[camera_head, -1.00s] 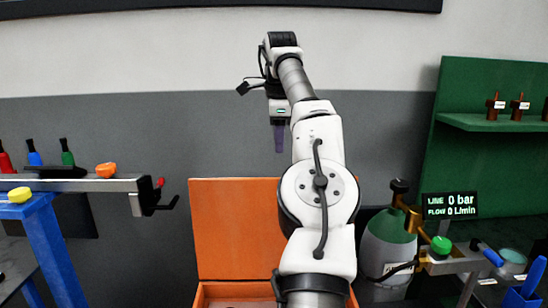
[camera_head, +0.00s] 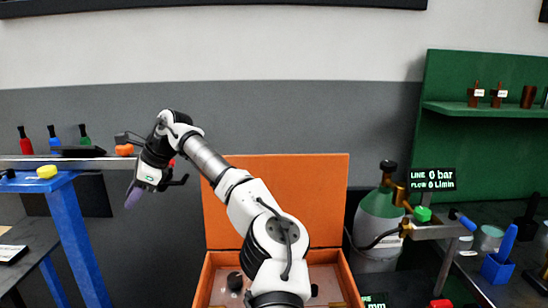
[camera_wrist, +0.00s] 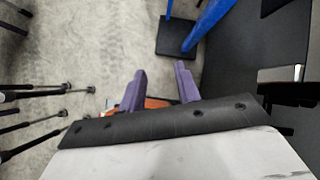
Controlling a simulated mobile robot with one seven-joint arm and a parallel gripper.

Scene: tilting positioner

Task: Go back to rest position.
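My gripper (camera_head: 133,197) is on the left in the head view, raised in front of the grey wall beside the blue stand, its purple fingers pointing down. In the wrist view, the two purple fingers (camera_wrist: 160,72) stand apart with bare floor between their tips. An orange patch shows low behind the fingers; I cannot tell what it belongs to. I see nothing held.
An open orange case (camera_head: 275,195) stands centre, partly behind my arm. A blue stand (camera_head: 78,235) with a rail is at left. A gas cylinder (camera_head: 380,218) and a green shelf unit (camera_head: 490,150) are at right. A blue leg (camera_wrist: 207,22) shows in the wrist view.

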